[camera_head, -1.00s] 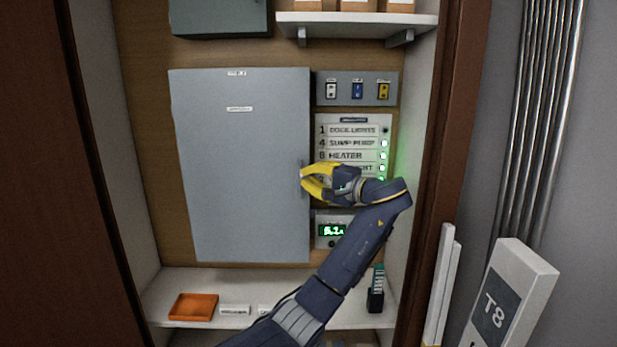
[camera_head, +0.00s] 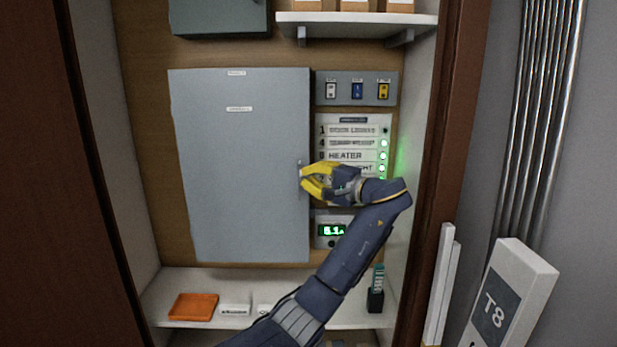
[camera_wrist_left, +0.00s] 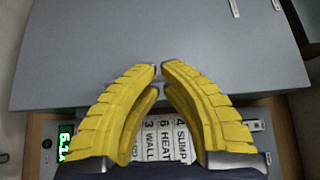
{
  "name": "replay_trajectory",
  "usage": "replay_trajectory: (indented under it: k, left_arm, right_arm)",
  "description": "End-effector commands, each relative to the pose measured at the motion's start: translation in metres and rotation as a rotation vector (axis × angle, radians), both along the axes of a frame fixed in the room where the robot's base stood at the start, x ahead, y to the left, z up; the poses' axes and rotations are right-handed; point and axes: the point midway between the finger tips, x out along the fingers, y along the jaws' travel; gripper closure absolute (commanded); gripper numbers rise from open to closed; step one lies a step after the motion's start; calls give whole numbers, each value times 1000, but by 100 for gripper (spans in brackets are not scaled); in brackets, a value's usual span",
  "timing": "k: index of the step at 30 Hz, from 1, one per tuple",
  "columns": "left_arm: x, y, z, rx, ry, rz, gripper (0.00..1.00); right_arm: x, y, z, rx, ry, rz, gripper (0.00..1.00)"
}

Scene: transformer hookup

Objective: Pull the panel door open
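The grey panel door (camera_head: 240,170) is shut flat against its box on the wooden back wall. It also fills the upper part of the left wrist view (camera_wrist_left: 150,30). A slim vertical handle (camera_head: 300,174) is at its right edge. My left gripper (camera_head: 304,179) has its yellow fingertips at this handle. In the left wrist view the fingertips (camera_wrist_left: 159,69) nearly meet at the door's edge, closed around the handle, which they mostly hide. My right gripper is in neither current view.
Right of the door are a switch strip (camera_head: 357,89), a labelled circuit list (camera_head: 350,132) and a green-lit meter (camera_head: 332,231). Below, a shelf (camera_head: 215,275) holds an orange tray (camera_head: 193,307). A T8 box (camera_head: 512,295) stands at lower right.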

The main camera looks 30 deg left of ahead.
Motion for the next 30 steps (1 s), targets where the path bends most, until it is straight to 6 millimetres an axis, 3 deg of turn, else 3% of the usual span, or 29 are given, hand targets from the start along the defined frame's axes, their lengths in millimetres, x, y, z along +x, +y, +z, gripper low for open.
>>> replay_trajectory:
  k: [8, 21, 27, 28, 30]
  left_arm:
    - [-3, -21, -1, -2, 1, -3, 100]
    - [-16, -92, -1, -2, 1, -3, 100]
    - [-20, -111, 0, 0, 0, -1, 100]
    - [-20, -113, 0, -1, 0, -1, 96]
    - [-20, -115, -4, 0, 7, 0, 100]
  right_arm:
    - [0, -1, 0, -1, 1, 0, 100]
    - [0, -1, 0, -1, 1, 0, 100]
    - [0, -1, 0, 0, 0, 0, 100]
    - [0, -1, 0, 0, 0, 0, 100]
    - [0, -1, 0, 0, 0, 0, 100]
